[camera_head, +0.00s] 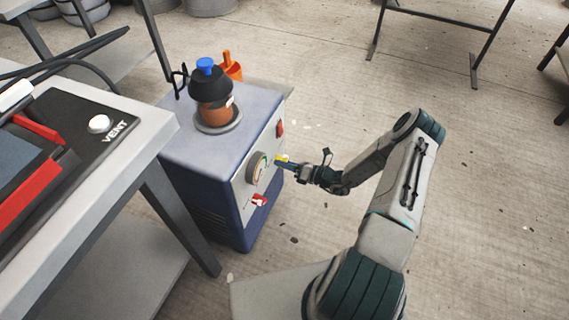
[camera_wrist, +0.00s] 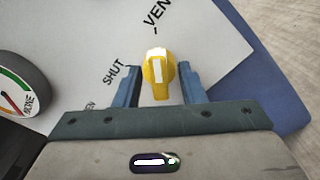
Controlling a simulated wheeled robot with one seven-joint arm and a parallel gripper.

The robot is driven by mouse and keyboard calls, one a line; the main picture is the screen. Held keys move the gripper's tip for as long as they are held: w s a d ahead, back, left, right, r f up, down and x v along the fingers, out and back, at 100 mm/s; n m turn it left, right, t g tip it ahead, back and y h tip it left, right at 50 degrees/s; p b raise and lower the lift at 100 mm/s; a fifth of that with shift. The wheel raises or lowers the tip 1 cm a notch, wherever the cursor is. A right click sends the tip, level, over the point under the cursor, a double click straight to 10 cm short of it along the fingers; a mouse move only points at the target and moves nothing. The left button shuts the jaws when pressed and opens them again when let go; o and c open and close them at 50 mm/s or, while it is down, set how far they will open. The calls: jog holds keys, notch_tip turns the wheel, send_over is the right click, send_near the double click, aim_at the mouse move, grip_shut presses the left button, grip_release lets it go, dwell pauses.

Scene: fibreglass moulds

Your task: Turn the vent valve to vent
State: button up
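The vent valve is a small yellow knob with a white stripe, at the centre of the wrist view (camera_wrist: 157,72). Its stripe runs nearly up and down, its top end toward the tick under the partly cut-off "VENT" label. The "SHUT" label (camera_wrist: 113,75) is to its left. In the head view the yellow knob (camera_head: 283,157) is on the front panel of a blue cabinet (camera_head: 215,150), partly hidden by my gripper (camera_head: 290,164). My gripper's blue fingers (camera_wrist: 159,82) stand on both sides of the knob, with narrow gaps visible, so it looks open.
A round gauge (camera_head: 258,168) is left of the valve, also in the wrist view (camera_wrist: 18,85). A red switch (camera_head: 280,129) and a red handle (camera_head: 260,200) are on the panel. A pot with a black top (camera_head: 210,85) stands on the cabinet.

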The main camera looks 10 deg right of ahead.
jog(key=p+v, duration=0.2)
jog(key=v, duration=1.1)
jog(key=shift+s+d, duration=0.3)
jog(key=s+a+r+n+g+h+p, duration=0.15)
jog(key=a+r+n+g+p, duration=0.35)
jog(key=r, duration=0.6)
jog(key=s+r+n+g+h+p, duration=0.1)
jog(key=r+n+g+h+p, duration=0.15)
jog(key=r+n, duration=0.7)
jog(key=s+a+r+n+g+h+p, duration=0.1)
jog(key=s+a+r+n+g+p, duration=0.25)
jog(key=r, duration=0.95)
jog(key=s+r+n+t+h+p, duration=0.1)
jog(key=s+r+n+h+p, duration=0.2)
jog(key=r, duration=0.7)
jog(key=s+a+r+n+t+h+p, duration=0.1)
jog(key=s+r+n+h+p, duration=0.2)
jog(key=r, duration=0.8)
jog(key=s+a+r+n+t+h+p, duration=0.1)
jog(key=s+r+n+h+p, duration=0.2)
jog(key=s+r+n+p, duration=0.4)
jog(key=shift+a+r+n+h+p, duration=0.3)
jog(key=shift+r+n+p, duration=0.85)
jog(key=shift+r+n, duration=0.55)
